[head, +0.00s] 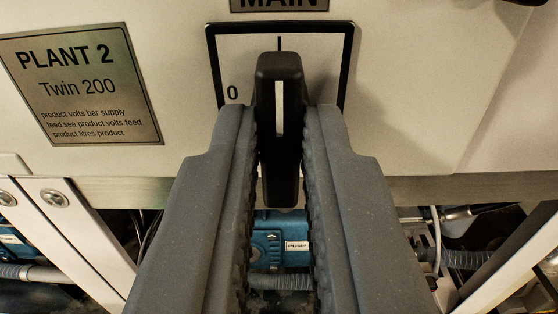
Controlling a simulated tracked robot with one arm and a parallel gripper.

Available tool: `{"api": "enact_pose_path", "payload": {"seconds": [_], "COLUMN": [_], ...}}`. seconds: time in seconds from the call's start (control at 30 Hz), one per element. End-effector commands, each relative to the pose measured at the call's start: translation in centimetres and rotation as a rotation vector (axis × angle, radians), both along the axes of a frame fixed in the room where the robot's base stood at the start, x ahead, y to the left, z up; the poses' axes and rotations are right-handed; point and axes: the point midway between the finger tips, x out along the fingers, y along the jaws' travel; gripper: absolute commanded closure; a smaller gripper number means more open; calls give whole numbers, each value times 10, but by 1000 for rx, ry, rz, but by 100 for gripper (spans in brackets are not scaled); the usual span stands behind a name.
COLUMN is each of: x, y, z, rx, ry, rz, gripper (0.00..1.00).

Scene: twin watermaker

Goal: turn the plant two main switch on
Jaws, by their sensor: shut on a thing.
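The plant two main switch is a black handle (280,80) with a white pointer line, on a white plate (320,60) with a black border. The handle stands upright, its white line pointing straight up to the mark at the top of the plate. A "0" shows at the plate's left; the plate's right side and lower part are partly hidden by my gripper. My gripper (281,140) comes in from below, with one grey ribbed finger on each side of the handle, shut on it. A "PLANT 2 Twin 200" label (80,84) is left of the switch.
A "MAIN" label (279,4) is cut off at the top edge. Below the panel's lower edge (450,188) are a blue pump (267,245), hoses and white frame bars (75,235). The panel face right of the switch is bare.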

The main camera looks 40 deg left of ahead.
Motion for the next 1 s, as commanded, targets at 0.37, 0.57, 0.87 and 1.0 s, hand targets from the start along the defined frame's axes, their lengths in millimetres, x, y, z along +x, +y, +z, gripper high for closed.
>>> {"api": "enact_pose_path", "payload": {"seconds": [0.37,0.57,0.87,1.0], "x": [-1,-11,-57,-78], "y": [1,-9,-42,-57], "z": [-2,-1,-3,-3], "rx": [-1,-3,-4,-2], "ry": [3,0,4,2], "rz": [2,-1,-3,-2], "gripper": [66,66,66,66]}}
